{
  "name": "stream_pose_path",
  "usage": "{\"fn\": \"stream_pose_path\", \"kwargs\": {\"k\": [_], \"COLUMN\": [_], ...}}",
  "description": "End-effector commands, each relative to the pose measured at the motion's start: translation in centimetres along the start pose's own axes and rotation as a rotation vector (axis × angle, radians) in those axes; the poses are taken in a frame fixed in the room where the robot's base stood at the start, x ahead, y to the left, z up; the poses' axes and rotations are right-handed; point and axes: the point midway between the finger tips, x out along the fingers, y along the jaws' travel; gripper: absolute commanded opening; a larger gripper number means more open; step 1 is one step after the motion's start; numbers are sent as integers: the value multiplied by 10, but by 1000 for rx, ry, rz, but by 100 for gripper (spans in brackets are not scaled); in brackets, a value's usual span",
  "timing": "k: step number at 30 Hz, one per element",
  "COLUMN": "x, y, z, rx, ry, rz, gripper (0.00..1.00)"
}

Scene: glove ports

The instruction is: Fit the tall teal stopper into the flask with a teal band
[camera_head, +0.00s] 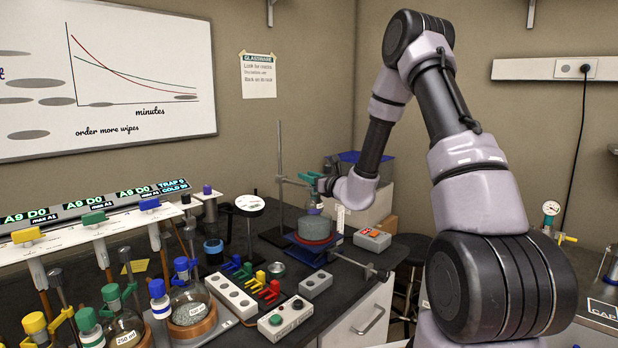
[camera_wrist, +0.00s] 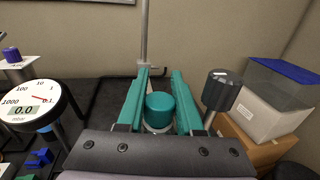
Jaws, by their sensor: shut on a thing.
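My gripper (camera_head: 311,181) is at the back of the bench, over a grey round vessel. In the wrist view its two teal fingers (camera_wrist: 160,84) stand on either side of a teal stopper (camera_wrist: 160,106), shut on it. The stopper looks upright, with a pale part below its cap. A small pale glass shape (camera_head: 314,202) shows under the gripper in the head view, above the grey vessel. I cannot tell whether it is a flask neck or whether the stopper touches it. No teal band can be made out for certain on any flask.
The grey vessel (camera_head: 314,228) stands on a blue stand, beside a metal rod (camera_head: 281,170). A round gauge (camera_wrist: 33,106) is left of my gripper, and a black knob (camera_wrist: 222,89) is close on its right. Stoppered flasks (camera_head: 190,303) and colored clamps crowd the front left.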

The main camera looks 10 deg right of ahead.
Motion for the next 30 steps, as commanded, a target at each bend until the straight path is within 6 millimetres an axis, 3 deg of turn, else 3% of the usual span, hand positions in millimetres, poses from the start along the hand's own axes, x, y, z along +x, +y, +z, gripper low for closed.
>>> {"fn": "stream_pose_path", "kwargs": {"k": [7, 8, 9, 21, 30], "x": [0, 0, 0, -2, -62], "y": [0, 0, 0, 0, 0], "z": [-6, -6, -6, 1, 0], "rx": [0, 0, 0, 0, 2], "ry": [2, 1, 1, 0, 3], "rz": [0, 0, 0, -1, -2], "gripper": [0, 43, 47, 47, 47]}}
